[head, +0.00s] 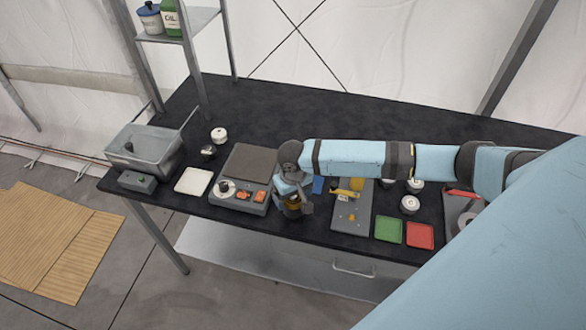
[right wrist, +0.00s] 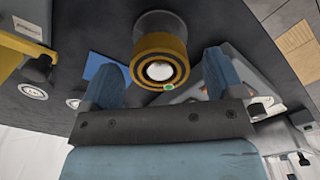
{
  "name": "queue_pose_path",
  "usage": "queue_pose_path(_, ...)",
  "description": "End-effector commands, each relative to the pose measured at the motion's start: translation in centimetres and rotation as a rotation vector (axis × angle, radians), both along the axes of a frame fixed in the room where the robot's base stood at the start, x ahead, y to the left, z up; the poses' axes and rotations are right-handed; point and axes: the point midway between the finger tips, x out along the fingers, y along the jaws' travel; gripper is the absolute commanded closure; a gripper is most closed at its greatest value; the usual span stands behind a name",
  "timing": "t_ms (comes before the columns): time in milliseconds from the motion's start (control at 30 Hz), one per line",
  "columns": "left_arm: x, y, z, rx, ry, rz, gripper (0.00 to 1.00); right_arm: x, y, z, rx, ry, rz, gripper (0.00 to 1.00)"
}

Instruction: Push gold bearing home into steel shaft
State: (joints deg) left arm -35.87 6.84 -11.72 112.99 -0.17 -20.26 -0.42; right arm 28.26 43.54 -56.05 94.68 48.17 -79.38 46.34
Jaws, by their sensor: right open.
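The gold bearing (right wrist: 137,63) is a thick gold ring with a dark inner ring and a pale round centre; a small green dot shows on its rim. It sits at the end of a grey cylinder (right wrist: 160,20), apparently the steel shaft; how deep they fit cannot be told. My right gripper (right wrist: 161,68) is open, with one blue finger on each side of the bearing and visible gaps between. In the head view my right gripper (head: 293,190) is over the table, with the gold part (head: 293,207) just below it, partly hidden. My left gripper is not in view.
A grey machine with orange buttons (head: 243,165) stands left of the gripper. A grey fixture with a yellow handle (head: 352,212) stands right. Green (head: 389,230) and red (head: 420,235) trays lie at the front edge. A grey bin (head: 150,152) is far left. The table's back is clear.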

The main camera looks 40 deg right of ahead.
Motion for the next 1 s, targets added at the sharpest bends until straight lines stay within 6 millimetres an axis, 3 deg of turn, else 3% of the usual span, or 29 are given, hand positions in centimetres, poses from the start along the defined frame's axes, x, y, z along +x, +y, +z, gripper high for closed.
queue_pose_path(500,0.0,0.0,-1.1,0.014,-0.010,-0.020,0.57,0.1,0.0,11.1,0.002,-0.006,0.001,0.13)
queue_pose_path(700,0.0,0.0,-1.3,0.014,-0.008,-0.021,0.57,0.1,0.0,13.0,0.002,-0.004,0.001,0.13)
queue_pose_path(1000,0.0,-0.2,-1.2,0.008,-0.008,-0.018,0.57,0.1,0.0,13.2,0.001,-0.003,0.000,0.13)
